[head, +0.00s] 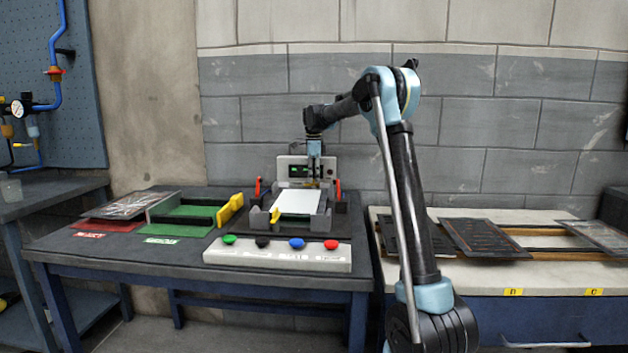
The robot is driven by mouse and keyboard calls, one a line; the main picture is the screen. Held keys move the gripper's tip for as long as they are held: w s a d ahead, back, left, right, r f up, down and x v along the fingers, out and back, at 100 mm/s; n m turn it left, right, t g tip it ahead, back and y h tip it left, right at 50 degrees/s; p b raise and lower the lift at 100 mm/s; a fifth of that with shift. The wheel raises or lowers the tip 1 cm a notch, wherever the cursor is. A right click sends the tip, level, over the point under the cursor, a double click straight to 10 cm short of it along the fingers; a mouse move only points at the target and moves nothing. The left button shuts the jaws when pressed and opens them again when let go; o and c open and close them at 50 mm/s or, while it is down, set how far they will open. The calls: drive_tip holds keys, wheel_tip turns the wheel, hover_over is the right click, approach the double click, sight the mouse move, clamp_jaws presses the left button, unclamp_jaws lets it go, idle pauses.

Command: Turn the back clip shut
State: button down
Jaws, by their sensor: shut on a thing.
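The fixture (322,222) is a dark grey block on the left table, with a white plate (298,202) lying in it. My gripper (313,182) points straight down at the back edge of the plate. It is shut on the back clip (312,186), a small yellow piece mostly hidden by the fingers. The clip's exact angle is too small to tell. Another yellow clip (275,215) shows at the plate's front left corner.
A grey box with a green display (298,169) stands close behind my gripper, with red-orange parts (338,188) beside it. A button panel (278,254) lies in front. A green tray with a yellow end (230,209) is left. Dark panels (484,237) lie on the right bench.

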drive_tip(key=n, duration=0.4)
drive_tip(key=shift+w, duration=0.1)
drive_tip(key=n, duration=0.8)
drive_tip(key=shift+n, duration=2.2)
drive_tip(key=c, duration=1.7)
unclamp_jaws()
drive_tip(key=shift+r, duration=0.15)
